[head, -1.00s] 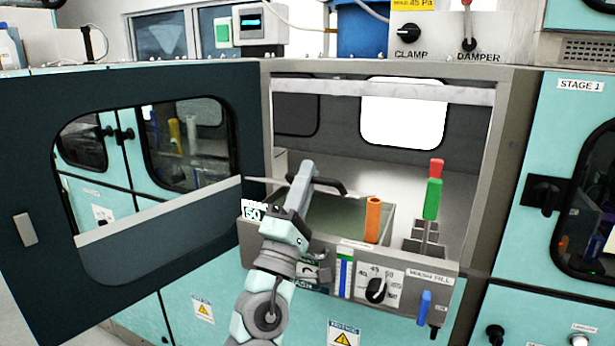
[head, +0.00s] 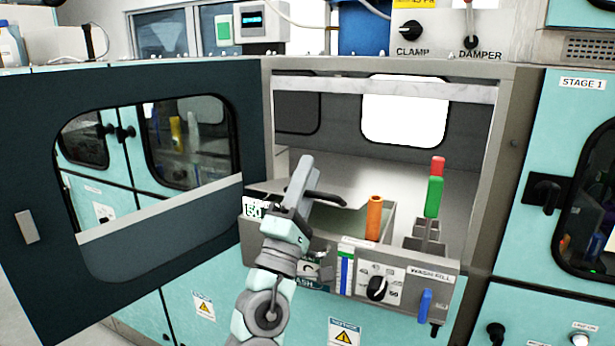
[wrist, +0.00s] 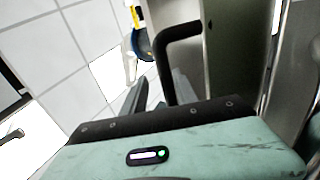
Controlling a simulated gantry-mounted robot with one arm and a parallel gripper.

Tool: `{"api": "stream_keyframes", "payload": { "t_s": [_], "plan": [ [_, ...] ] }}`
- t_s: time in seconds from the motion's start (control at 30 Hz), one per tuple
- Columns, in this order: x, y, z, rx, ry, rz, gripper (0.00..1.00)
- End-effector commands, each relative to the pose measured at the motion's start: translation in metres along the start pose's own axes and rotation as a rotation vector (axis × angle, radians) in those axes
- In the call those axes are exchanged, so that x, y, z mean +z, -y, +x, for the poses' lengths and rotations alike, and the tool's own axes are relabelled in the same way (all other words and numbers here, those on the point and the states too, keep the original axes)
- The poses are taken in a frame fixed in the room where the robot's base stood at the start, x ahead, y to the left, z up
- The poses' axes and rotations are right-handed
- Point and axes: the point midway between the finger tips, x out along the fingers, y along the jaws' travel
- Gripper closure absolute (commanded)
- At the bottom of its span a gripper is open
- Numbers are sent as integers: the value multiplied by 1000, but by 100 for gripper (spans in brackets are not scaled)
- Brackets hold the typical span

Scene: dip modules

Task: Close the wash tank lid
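The wash tank (head: 388,226) is a grey box in the open bay, with a greenish inside. A black bar handle (head: 327,198) lies over its left part, just right of my gripper (head: 304,167). I take it for the lid's handle; the lid panel itself is hard to make out behind my gripper. In the wrist view the bent black handle (wrist: 182,33) rises close to my gripper's fingers (wrist: 160,92). The fingers look apart there, but whether they grip the bar is unclear.
An orange tube (head: 374,217) stands at the tank's right front. A red-and-green handle (head: 434,190) rises farther right. The front panel carries a dial (head: 377,288) and a blue lever (head: 424,305). A dark windowed door (head: 150,262) stands open at left.

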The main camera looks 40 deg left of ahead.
Motion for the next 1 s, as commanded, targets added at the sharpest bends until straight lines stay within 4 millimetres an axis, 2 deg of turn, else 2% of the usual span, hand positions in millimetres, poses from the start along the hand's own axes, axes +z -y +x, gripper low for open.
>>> {"api": "stream_keyframes", "payload": {
  "t_s": [0.17, 0.6, 0.8, 1.0],
  "plan": [
    [-1, 1, -18, -2, -3, 0, 66],
    [-2, -3, -92, 7, -5, 0, 66],
    [-1, -2, -105, 5, -2, 0, 66],
    [0, -1, -107, 3, -1, 0, 66]
  ]
}}
